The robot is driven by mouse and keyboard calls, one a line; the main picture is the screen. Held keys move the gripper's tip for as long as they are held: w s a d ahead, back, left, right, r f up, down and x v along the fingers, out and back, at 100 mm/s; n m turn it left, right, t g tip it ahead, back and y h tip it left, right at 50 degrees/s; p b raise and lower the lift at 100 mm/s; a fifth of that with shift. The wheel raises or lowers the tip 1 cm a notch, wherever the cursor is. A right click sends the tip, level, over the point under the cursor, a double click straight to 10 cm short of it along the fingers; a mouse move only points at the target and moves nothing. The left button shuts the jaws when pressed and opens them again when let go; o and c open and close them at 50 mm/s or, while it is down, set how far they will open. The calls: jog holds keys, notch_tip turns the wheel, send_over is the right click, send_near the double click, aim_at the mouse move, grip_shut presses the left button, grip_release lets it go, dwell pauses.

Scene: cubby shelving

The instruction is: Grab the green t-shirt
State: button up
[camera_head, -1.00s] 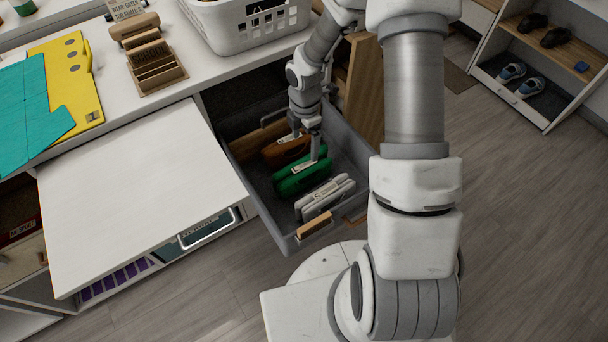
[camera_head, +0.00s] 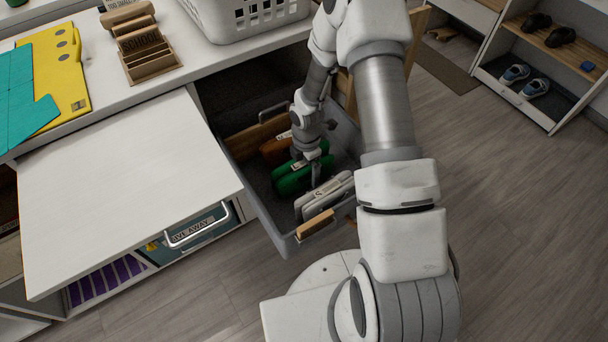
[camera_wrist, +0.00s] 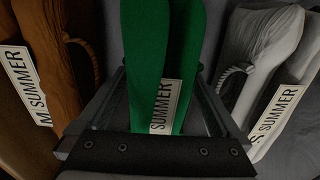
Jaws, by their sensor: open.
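The green t-shirt (camera_head: 294,180) is folded and stands on edge in the open grey drawer (camera_head: 262,212), between a brown folded garment and a white one. It also shows in the wrist view (camera_wrist: 150,60) with a "SUMMER" tag (camera_wrist: 165,106) on it. My gripper (camera_head: 307,173) is down in the drawer at the green t-shirt. In the wrist view its open fingers (camera_wrist: 155,100) lie on either side of the green t-shirt, with dark gaps beside the cloth. In the head view the wrist hides part of the shirt.
The brown garment (camera_wrist: 55,50) stands close on the left and the white garment (camera_wrist: 268,45) close on the right, both tagged "SUMMER". The drawer walls surround them. A white basket (camera_head: 245,20) stands on the counter above. A white board (camera_head: 125,190) juts out left of the drawer.

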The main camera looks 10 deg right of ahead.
jog(key=shift+f, duration=0.35)
jog(key=shift+r, duration=0.15)
jog(key=c, duration=1.5)
